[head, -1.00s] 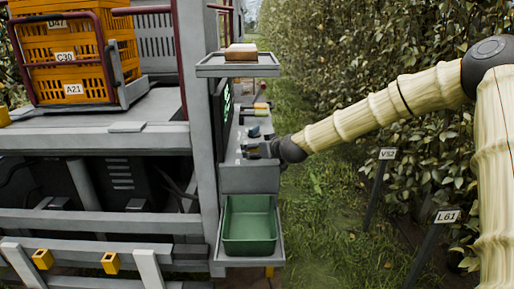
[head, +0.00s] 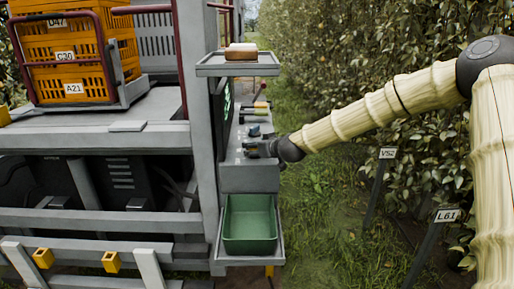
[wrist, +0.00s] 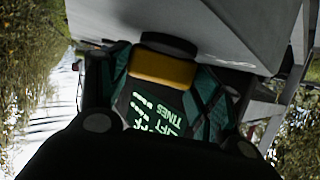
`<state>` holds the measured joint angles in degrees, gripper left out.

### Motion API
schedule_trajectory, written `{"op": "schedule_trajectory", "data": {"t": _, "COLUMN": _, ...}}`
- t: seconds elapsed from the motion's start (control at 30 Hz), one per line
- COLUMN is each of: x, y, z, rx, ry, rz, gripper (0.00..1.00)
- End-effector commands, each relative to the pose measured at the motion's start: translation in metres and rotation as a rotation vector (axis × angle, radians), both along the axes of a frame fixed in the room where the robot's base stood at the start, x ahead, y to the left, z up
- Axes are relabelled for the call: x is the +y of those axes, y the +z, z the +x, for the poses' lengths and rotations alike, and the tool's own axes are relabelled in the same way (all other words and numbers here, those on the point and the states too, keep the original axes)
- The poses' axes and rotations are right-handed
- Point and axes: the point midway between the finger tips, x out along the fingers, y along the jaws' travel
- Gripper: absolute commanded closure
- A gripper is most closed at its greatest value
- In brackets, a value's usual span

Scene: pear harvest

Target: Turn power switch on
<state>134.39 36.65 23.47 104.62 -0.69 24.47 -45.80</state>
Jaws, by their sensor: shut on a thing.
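A grey control panel (head: 232,172) on the side of the machine carries several controls. My gripper (head: 262,149) is at the panel's near part, reached from the right. In the wrist view, the dark teal fingers of my gripper (wrist: 164,82) stand on both sides of a yellow part with a black cap (wrist: 162,68), and the gripper is shut on it. It looks like a switch knob, but its on or off position cannot be told. A dark screen (wrist: 155,115) shows green text, including "TINES". In the head view my gripper hides the gripped part.
Another dark control (head: 254,131), a yellow-ended control (head: 261,105) and a red handle (head: 260,89) lie farther along the panel. A shelf (head: 238,69) overhangs it. A green bin (head: 249,204) sits below. Orange crates (head: 68,55) stand left. Hedge and signposts (head: 446,216) are right.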

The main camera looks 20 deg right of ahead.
Motion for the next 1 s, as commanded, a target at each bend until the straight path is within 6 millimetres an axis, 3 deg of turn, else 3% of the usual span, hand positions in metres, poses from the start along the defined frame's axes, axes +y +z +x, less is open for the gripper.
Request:
{"op": "schedule_trajectory", "data": {"t": 0.37, "x": 0.0018, "y": 0.0019, "z": -0.0006, "rx": 0.001, "ry": -0.105, "rz": -0.006, "gripper": 0.6}}
{"op": "schedule_trajectory", "data": {"t": 1.0, "x": 0.0068, "y": 0.0028, "z": 0.0001, "rx": -0.001, "ry": -0.43, "rz": -0.006, "gripper": 0.6}}
